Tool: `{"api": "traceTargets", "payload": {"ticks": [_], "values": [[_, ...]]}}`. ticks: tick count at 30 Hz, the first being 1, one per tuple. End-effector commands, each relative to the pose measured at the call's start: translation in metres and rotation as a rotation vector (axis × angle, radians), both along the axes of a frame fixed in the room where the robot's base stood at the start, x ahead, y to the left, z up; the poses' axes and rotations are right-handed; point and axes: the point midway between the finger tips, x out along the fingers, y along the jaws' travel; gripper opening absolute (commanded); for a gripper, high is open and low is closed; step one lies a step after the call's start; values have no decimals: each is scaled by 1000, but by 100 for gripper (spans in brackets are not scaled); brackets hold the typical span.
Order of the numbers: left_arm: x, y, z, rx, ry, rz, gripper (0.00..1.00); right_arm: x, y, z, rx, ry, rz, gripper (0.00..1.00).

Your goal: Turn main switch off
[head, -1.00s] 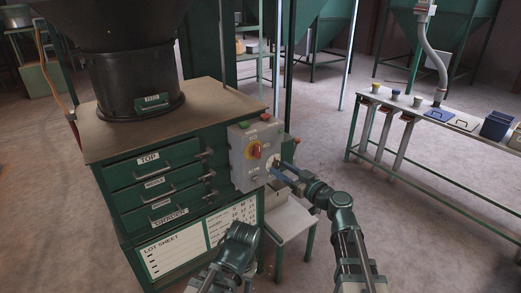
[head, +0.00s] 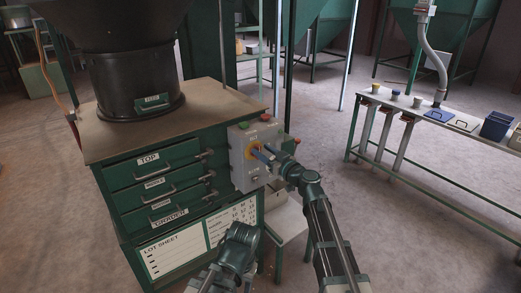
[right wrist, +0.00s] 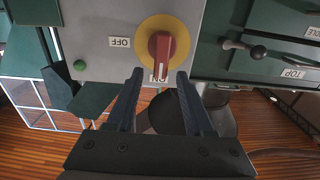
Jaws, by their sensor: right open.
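The grey control box (head: 238,166) is mounted at the right end of the green grader cabinet. The main switch is a red handle on a yellow disc (right wrist: 175,30) in the right wrist view. Its handle lies along the line to the "ON" label, partly seen between my fingers; the "OFF" label (right wrist: 119,42) is to the left. My right gripper (head: 262,153) is in front of the switch, fingers open. In the right wrist view its fingertips (right wrist: 160,76) lie either side of the handle's lower end; contact cannot be told.
The cabinet has drawer handles and latches (head: 209,178) close left of the box. A green button (right wrist: 80,66) is on the box. A small pale table (head: 286,222) stands below. A long bench (head: 445,128) is at the right, with open floor between.

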Motion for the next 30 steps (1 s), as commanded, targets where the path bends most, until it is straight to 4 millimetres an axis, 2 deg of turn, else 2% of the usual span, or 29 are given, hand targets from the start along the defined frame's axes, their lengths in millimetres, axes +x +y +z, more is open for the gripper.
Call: {"api": "traceTargets", "payload": {"ticks": [1, 6, 16, 17, 25, 30], "values": [[0, 0, 0, 0, 0, 0, 50, 7, 4, 0, 0, 0, 1, 52], [0, 0, 0, 0, 0, 0, 50, 14, 10, 0, 0, 0, 1, 52], [0, 0, 0, 0, 0, 0, 50, 15, 11, 0, 0, 0, 0, 52], [0, 0, 0, 0, 0, 0, 50, 15, 11, 0, 0, 0, 0, 49], [0, 0, 0, 0, 0, 0, 50, 15, 11, 0, 0, 0, 0, 0], [0, 0, 0, 0, 0, 0, 50, 15, 11, 0, 0, 0, 0, 0]]}}
